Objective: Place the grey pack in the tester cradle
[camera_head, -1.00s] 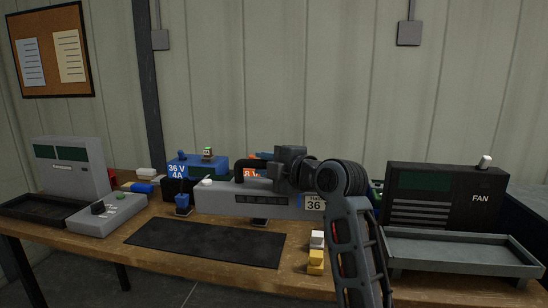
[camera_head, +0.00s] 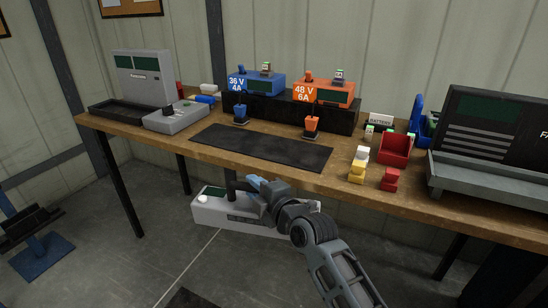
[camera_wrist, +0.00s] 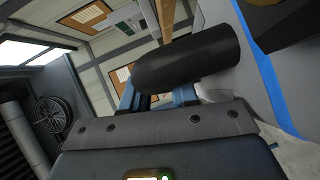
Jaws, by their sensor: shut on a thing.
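The grey pack (camera_head: 238,213) is a long box with a black handle, a dark panel and a white knob at its left end. My gripper (camera_head: 256,186) is shut on the handle (camera_wrist: 190,62), with blue fingers showing behind it in the wrist view. The pack hangs roughly level in front of the bench, its top below the front edge in the picture. Two trays could be the tester cradle, and I cannot tell which: a black tray (camera_head: 117,109) before a grey screened unit at left, and a grey tray (camera_head: 490,190) before the dark FAN unit at right. Both look empty.
The wooden bench (camera_head: 150,138) carries a bare black mat (camera_head: 262,147) in the middle. Behind it stand a blue 36 V charger (camera_head: 256,84) and an orange 48 V charger (camera_head: 323,92). Red bin (camera_head: 395,149) and small blocks sit right of the mat. A blue stand (camera_head: 42,255) is on the floor.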

